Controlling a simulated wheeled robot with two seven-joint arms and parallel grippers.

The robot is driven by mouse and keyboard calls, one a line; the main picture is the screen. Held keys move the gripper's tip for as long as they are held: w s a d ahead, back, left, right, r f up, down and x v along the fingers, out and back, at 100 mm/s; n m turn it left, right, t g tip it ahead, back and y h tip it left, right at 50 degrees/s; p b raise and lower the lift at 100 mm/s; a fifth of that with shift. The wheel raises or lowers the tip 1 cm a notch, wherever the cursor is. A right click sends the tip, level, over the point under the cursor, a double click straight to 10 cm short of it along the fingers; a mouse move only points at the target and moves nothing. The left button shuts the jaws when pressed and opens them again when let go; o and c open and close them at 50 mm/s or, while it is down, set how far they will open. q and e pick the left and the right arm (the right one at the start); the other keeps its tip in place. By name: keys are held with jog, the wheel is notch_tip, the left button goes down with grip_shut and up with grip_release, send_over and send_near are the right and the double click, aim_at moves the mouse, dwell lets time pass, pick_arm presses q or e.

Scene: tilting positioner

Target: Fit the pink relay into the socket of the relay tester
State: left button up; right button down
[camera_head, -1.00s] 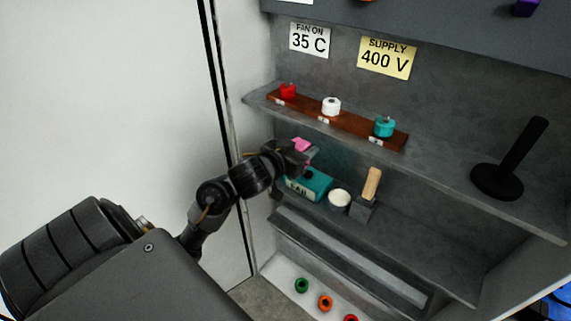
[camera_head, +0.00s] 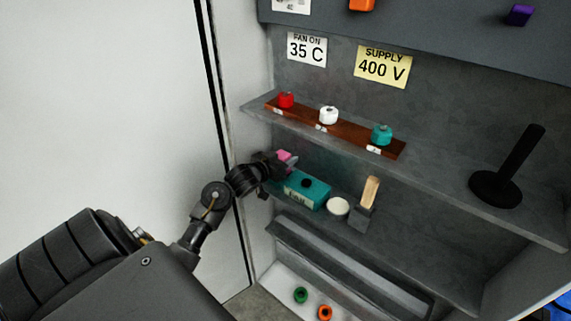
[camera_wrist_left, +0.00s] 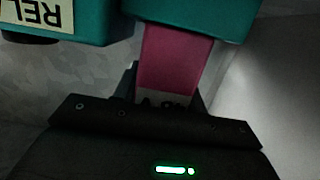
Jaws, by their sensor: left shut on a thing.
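The pink relay (camera_head: 286,155) is in my left gripper (camera_head: 277,165), at the left end of the middle shelf. The teal relay tester (camera_head: 309,190) stands on that shelf just right of the gripper, with a dark round spot on top and a pale label on its front. In the left wrist view the relay (camera_wrist_left: 172,58) lies between the fingers, and the tester (camera_wrist_left: 75,22) with a label reading "REL" is at upper left. Another teal part (camera_wrist_left: 195,12) covers the relay's far end; I cannot tell whether they touch. My right gripper is not in view.
A white round container (camera_head: 338,206) and a wooden-handled tool (camera_head: 370,195) in a dark holder stand right of the tester. Above, a brown rack (camera_head: 348,134) holds red, white and teal pieces. A black stand (camera_head: 497,190) is at right. The left cabinet wall is close to my gripper.

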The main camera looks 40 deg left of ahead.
pick_arm(q)
jog(key=shift+f, duration=1.1)
jog(key=shift+f, duration=0.1)
jog(key=o, duration=1)
jog(key=shift+f, duration=0.1)
jog(key=shift+d, duration=0.1)
jog(key=s+r, duration=0.1)
jog(key=s, duration=0.3)
jog(key=s+r, duration=0.1)
jog(key=s, duration=0.6)
jog(key=shift+s+d+r, duration=0.1)
jog(key=shift+s+r, duration=0.3)
